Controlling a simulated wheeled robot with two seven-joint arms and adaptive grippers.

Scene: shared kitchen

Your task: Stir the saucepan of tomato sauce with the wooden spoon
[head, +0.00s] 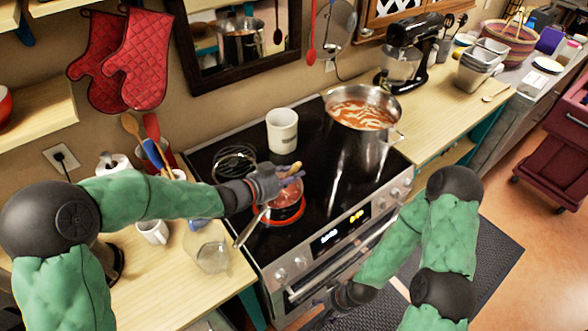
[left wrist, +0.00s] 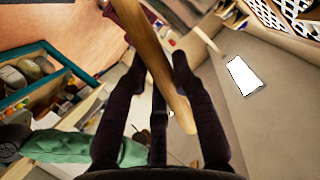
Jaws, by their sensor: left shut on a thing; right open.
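The small saucepan (head: 248,231) stands on the glowing front-left burner, its handle pointing to the lower left. Reddish sauce shows inside it, partly hidden by my left gripper (head: 284,181). That gripper is above the pan and shut on the wooden spoon (left wrist: 160,58). In the left wrist view the spoon's wood runs slantwise between the dark fingers. In the head view only a small tan end of the spoon shows above the gripper; whether its lower end touches the sauce is hidden. My right gripper (head: 326,304) is open and empty, low in front of the oven.
A large pot of red soup (head: 362,112) stands on the back-right of the stove. The stove's front right is clear.

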